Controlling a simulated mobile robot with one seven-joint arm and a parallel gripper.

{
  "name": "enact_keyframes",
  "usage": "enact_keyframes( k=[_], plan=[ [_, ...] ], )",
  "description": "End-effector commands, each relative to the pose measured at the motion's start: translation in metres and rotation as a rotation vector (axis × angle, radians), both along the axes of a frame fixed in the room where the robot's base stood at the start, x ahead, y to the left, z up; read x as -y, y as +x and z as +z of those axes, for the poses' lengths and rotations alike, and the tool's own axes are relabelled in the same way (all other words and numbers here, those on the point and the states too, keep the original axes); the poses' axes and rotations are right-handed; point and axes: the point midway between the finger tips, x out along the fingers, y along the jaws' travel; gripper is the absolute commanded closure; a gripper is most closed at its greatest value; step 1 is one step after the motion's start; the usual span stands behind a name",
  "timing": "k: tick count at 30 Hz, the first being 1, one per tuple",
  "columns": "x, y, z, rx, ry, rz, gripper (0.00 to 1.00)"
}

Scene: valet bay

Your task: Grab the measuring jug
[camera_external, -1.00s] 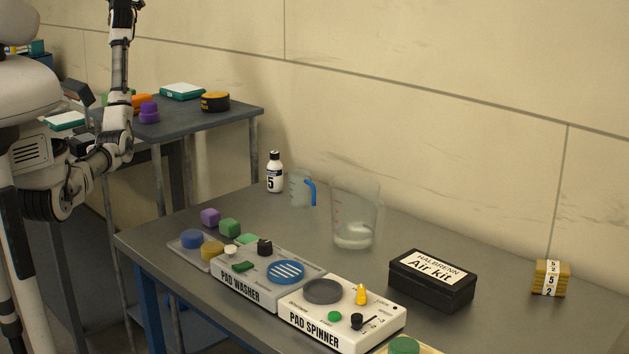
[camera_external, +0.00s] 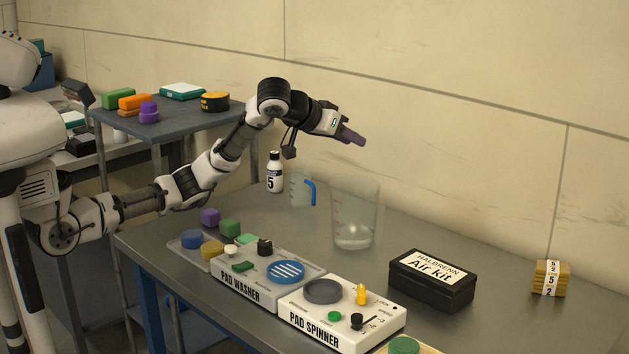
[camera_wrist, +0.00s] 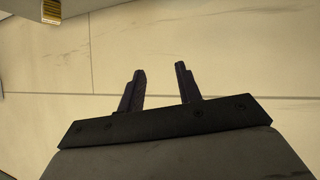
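The measuring jug (camera_external: 301,188) is a small clear jug with a blue handle. It stands upright on the grey workbench, between a white bottle and a larger clear container. My gripper (camera_external: 352,136) is in the air above and to the right of the jug, over the larger container, apart from both. In the wrist view my gripper (camera_wrist: 160,88) shows two dark fingers spread apart with nothing between them. The jug does not show in the wrist view, which looks at the wall.
A clear bucket-like container (camera_external: 356,215) with red marks stands right of the jug. A white bottle (camera_external: 275,172) marked 5 stands left. The pad washer (camera_external: 268,274), pad spinner (camera_external: 343,312) and black Air kit box (camera_external: 432,279) stand in front. Bare bench (camera_external: 500,255) lies at right.

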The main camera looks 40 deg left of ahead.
Motion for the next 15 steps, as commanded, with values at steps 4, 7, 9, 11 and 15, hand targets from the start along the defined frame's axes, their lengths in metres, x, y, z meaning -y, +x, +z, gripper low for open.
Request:
enact_keyframes(
  k=[4, 7, 9, 11, 15],
  plan=[
    [0.038, -0.051, -0.057, -0.122, 0.182, -0.110, 0.66],
    [0.045, -0.063, -0.074, -0.157, 0.239, -0.137, 0.66],
    [0.047, -0.062, -0.083, -0.166, 0.252, -0.142, 0.66],
    [0.048, -0.055, -0.090, -0.168, 0.253, -0.140, 0.66],
    [0.053, -0.036, -0.110, -0.167, 0.251, -0.139, 0.66]
  ],
)
